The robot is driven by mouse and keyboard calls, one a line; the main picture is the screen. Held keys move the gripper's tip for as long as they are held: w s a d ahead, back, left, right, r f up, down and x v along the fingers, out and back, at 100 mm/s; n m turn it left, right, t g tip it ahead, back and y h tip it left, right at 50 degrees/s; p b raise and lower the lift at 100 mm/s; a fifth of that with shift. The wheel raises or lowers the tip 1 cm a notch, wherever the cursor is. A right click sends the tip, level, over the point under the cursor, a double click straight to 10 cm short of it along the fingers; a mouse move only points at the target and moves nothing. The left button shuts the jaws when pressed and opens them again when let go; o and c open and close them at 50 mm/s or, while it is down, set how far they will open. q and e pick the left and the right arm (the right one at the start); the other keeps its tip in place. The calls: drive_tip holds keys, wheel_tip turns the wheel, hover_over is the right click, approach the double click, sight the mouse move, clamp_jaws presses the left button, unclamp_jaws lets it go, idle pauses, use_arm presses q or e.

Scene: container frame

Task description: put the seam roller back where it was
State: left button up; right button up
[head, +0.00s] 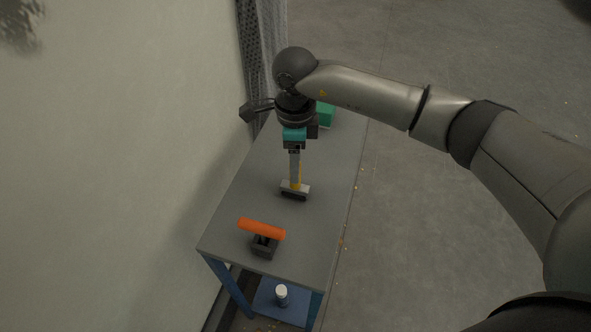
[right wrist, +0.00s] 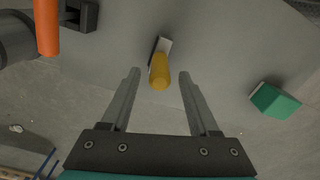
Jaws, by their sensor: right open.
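A yellow-handled tool (head: 296,186), which I take to be the seam roller, stands upright on the grey table with a light metal head and a dark part at its foot. In the right wrist view its yellow handle (right wrist: 160,73) points towards the camera. My right gripper (head: 294,178) hangs above it, pointing down. In the right wrist view the gripper (right wrist: 159,75) is open, with the handle showing between its fingertips; I see no contact. My left gripper is not in view.
An orange bar (head: 262,228) rests on a dark block (head: 264,247) near the table's (head: 225,235) front end. A green box (head: 326,115) sits towards the far end, partly behind my wrist. A pale wall runs along the left. A white-topped item (head: 281,292) stands on the lower shelf.

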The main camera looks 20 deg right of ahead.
wheel_tip(320, 180, up, 8)
drive_tip(key=shift+f, duration=0.25)
idle(0.4)
